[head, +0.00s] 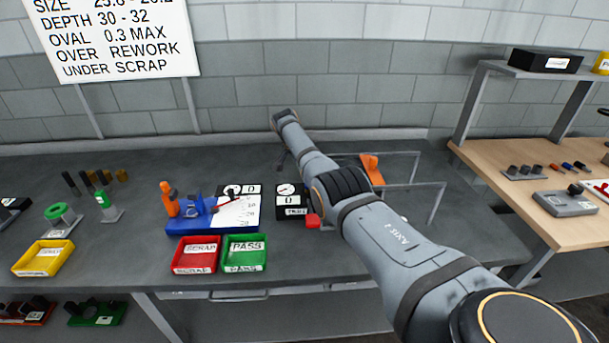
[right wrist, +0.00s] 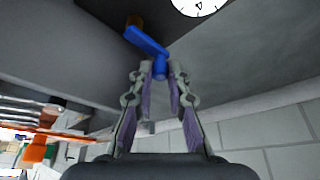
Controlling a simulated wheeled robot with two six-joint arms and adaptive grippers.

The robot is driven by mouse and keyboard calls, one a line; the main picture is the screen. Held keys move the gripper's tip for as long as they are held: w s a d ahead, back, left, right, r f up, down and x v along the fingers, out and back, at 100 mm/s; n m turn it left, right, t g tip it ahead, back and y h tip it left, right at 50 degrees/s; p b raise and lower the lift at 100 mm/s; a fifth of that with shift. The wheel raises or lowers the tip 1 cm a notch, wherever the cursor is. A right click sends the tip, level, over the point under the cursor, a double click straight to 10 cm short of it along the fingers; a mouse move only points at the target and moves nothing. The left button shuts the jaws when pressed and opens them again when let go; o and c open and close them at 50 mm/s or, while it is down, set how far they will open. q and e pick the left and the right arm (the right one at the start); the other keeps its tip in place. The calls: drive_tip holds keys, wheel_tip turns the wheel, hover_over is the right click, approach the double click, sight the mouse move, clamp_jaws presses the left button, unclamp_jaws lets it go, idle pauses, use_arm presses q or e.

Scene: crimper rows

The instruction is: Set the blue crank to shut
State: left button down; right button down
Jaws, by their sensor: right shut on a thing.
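The blue crank (right wrist: 147,42) shows in the right wrist view at the top centre. Its arm slants from a brownish hub at the upper left down to a blue knob. My right gripper (right wrist: 160,74) is shut on this knob, one finger on either side. In the head view I cannot make out the crank; my right arm reaches across the bench toward the back wall there. My left gripper is not in view.
In the wrist view a white dial (right wrist: 198,3) sits by the crank. In the head view a blue fixture (head: 180,227), red bin (head: 194,268), green bin (head: 245,268) and yellow bin (head: 42,271) stand left of my arm. A grey frame (head: 436,205) stands right of it.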

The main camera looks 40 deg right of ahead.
idle(0.3)
drive_tip(key=c, duration=1.3)
unclamp_jaws()
drive_tip(key=shift+r, duration=0.1)
drive_tip(key=v, duration=0.7)
drive_tip(key=shift+a+r, duration=0.2)
drive_tip(key=shift+r, duration=0.15)
drive_tip(key=shift+r, duration=0.1)
